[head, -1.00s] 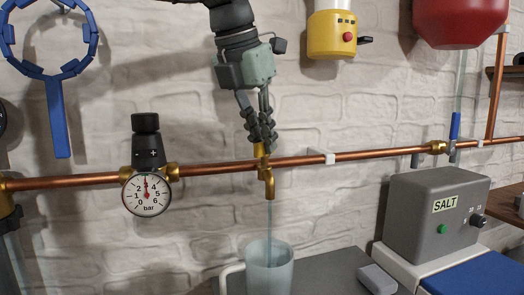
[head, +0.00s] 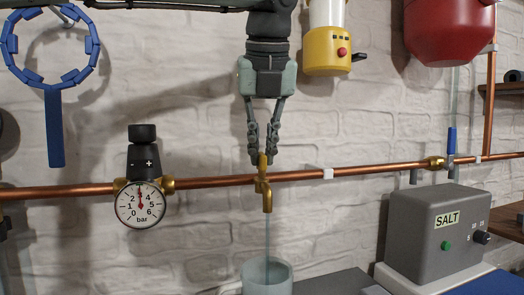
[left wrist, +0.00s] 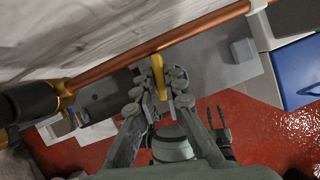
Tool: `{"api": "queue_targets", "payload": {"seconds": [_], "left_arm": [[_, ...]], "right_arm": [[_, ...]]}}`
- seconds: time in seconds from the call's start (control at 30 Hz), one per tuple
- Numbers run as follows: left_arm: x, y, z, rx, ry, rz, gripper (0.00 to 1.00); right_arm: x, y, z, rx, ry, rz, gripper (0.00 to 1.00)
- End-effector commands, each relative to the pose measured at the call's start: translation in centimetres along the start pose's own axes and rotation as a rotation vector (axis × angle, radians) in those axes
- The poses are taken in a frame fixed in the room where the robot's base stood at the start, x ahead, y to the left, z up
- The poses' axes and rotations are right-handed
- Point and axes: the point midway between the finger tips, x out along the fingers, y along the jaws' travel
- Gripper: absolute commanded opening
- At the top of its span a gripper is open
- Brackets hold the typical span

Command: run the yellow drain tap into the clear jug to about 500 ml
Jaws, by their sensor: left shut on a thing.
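The yellow drain tap (head: 267,198) hangs from the copper pipe, its spout pointing down. My left gripper (head: 262,158) comes from above and is shut on the tap's yellow lever (left wrist: 158,76), which stands up between the fingertips. A thin bluish stream (head: 267,238) runs from the spout into the clear jug (head: 266,274) right below. The jug's lower part is cut off by the frame edge, so its water level and marks cannot be read. A dark pronged shape (left wrist: 221,128) in the left wrist view looks like my right gripper; its jaws are unclear.
A pressure gauge (head: 141,204) sits on the copper pipe (head: 90,190) at left. A blue ring tool (head: 54,125) hangs on the wall. A yellow lamp-like unit (head: 325,52) and a red vessel (head: 450,30) are above right. A grey SALT box (head: 430,240) stands at right.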

Motion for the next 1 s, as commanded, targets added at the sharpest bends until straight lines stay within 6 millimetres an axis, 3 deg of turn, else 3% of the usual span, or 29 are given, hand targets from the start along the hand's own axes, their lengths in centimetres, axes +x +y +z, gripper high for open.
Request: {"api": "queue_targets", "payload": {"seconds": [0.57,0.6,0.77,1.0], "left_arm": [[0.35,-0.02,-0.29,-0.029,0.01,0.018,0.0],[0.35,-0.02,-0.3,-0.029,0.01,0.018,0.11],[0.31,-0.03,-0.25,-0.029,0.008,0.017,0.31],[0.14,-0.03,-0.13,-0.03,0.004,0.015,0.31]], "right_arm": [[0.1,-0.2,-0.33,0.0,0.017,-0.004,0.3],[0.1,-0.2,-0.33,0.0,0.016,-0.004,0.3],[0.1,-0.2,-0.33,-0.001,0.016,-0.004,0.3],[0.07,-0.19,-0.38,0.0,0.018,-0.004,0.3]]}}
